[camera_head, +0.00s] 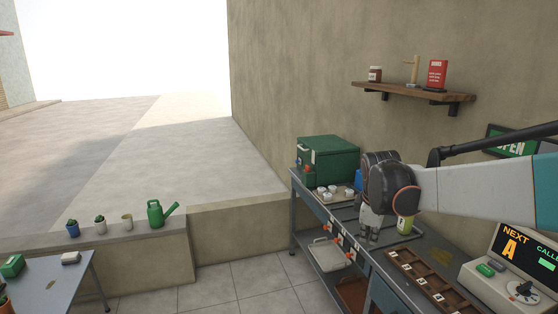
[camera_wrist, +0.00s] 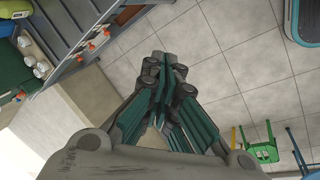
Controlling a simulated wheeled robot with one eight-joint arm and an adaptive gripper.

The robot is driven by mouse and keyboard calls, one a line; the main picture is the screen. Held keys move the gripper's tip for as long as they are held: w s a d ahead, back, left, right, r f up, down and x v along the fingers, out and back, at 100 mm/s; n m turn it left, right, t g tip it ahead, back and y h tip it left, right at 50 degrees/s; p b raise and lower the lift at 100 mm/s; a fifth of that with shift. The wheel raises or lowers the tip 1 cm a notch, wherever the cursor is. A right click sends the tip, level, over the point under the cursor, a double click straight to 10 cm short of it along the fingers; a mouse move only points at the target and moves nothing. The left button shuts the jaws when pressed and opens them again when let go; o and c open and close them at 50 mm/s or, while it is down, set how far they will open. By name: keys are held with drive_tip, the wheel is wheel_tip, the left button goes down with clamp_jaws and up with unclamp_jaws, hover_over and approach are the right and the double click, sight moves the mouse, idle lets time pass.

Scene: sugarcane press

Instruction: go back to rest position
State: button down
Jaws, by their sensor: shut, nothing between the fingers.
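My gripper (camera_head: 369,222) hangs at the end of my arm above the grey workbench (camera_head: 408,244) in the head view, pointing down. It hides part of the bench top and things behind it. In the wrist view my gripper (camera_wrist: 172,62) shows its fingers closed together with nothing between them, over the tiled floor (camera_wrist: 240,60). The bench edge with its orange-red taps or knobs (camera_wrist: 92,46) lies at upper left there, apart from the fingers.
A green box (camera_head: 328,158) and small white cups stand at the bench's far end. A wooden tray (camera_head: 425,280) and a display machine (camera_head: 515,270) are nearer. A shelf (camera_head: 415,92) is on the wall. A green chair (camera_wrist: 264,150) stands at lower right.

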drive_tip(key=s+a+r+m+t, duration=0.1)
drive_tip(key=s+r+m, duration=0.15)
drive_tip(key=s, duration=0.55)
drive_tip(key=s+a+r+m+t, duration=0.1)
drive_tip(key=s+a+r+m, duration=0.15)
drive_tip(key=s, duration=0.45)
drive_tip(key=s+f+m, duration=0.2)
drive_tip(key=s+m, duration=0.1)
drive_tip(key=s, duration=0.4)
drive_tip(key=s+a+f+m+t+y, duration=0.1)
drive_tip(key=s+f+m, duration=0.1)
drive_tip(key=s+m, duration=0.2)
drive_tip(key=shift+s+f, duration=0.2)
drive_tip(key=shift+s, duration=1.6)
